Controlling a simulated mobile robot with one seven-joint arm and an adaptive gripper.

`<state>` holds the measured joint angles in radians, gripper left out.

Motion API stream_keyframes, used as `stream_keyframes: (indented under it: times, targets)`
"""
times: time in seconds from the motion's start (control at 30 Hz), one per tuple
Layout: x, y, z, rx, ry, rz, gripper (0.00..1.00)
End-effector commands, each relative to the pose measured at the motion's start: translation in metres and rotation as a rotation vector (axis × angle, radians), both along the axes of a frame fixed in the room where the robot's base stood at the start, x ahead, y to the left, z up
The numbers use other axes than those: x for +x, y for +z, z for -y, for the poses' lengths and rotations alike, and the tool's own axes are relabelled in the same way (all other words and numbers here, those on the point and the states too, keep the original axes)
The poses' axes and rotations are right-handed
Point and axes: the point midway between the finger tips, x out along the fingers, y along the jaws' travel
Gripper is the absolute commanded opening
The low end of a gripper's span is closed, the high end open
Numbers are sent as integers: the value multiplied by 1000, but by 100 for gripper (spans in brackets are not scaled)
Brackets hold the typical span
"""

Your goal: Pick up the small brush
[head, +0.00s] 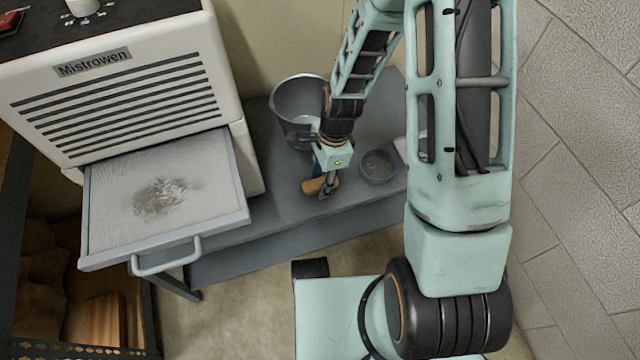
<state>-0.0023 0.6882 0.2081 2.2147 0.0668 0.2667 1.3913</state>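A small tan-brown object (312,187), which looks like the small brush, lies on or just above the grey bench top (262,203) near its front edge. My gripper (326,192) points down over it, its fingers at the object and hiding its middle. Part of the object shows on the left of the fingers and a little on the right. The view is too small to tell whether the fingers are closed on it or whether it touches the bench.
A grey metal bucket (291,103) stands behind my gripper. A small round dish (378,167) sits close on its right, with a pale item partly hidden by my arm. A white Mistrowen unit (200,65) with its drawer-like tray (215,215) pulled out stands at left.

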Motion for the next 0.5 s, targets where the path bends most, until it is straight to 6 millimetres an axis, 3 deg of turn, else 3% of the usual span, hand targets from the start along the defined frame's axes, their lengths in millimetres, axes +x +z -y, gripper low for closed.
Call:
stream_keyframes:
  times: [0.03,0.3,0.5]
  targets:
    - [0,0,0,0,0,0,29]
    - [0,0,0,0,0,0,1]
    - [0,1,0,0,0,0,1]
